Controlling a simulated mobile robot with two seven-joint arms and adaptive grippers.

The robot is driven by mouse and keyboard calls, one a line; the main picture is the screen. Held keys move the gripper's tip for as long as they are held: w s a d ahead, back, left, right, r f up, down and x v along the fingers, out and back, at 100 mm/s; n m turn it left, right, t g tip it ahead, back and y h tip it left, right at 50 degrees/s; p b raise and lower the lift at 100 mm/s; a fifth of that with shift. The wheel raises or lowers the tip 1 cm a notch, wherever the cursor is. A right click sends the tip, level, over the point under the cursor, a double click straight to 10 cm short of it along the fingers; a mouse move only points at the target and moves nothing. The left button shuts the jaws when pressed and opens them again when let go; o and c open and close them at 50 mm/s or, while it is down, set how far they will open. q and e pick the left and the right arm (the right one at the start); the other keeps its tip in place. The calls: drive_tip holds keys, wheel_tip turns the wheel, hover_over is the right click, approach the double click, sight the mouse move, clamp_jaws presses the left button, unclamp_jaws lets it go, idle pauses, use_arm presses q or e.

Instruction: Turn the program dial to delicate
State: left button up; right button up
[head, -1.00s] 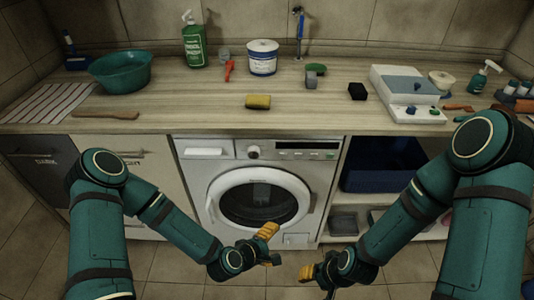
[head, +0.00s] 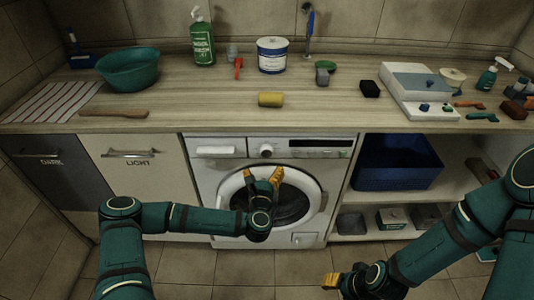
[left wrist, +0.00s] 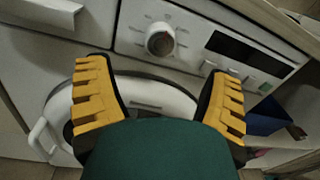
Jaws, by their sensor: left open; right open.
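The washing machine (head: 228,170) is white and stands under the counter with its round door shut. Its program dial (head: 266,150) is a small round knob on the panel, left of the dark display (head: 318,143). The dial also shows in the left wrist view (left wrist: 160,41), with marks around it too small to read. My left gripper (head: 263,176) is open and empty in front of the door, just below the dial and apart from it. In the left wrist view its yellow fingers (left wrist: 160,98) spread below the dial. My right gripper (head: 330,281) is low at the right, away from the machine.
The counter (head: 200,95) above holds a yellow sponge (head: 271,99), a teal basin (head: 128,68), a green bottle (head: 203,42) and a white tub (head: 272,54). A blue bin (head: 397,165) is on the shelf to the right. Cabinet drawers stand to the left.

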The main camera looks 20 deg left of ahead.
sight(266, 153)
use_arm(q)
drive_tip(key=b+x, duration=0.1)
drive_tip(key=x, duration=0.8)
drive_tip(key=shift+w, duration=0.15)
drive_tip(key=c, duration=1.2)
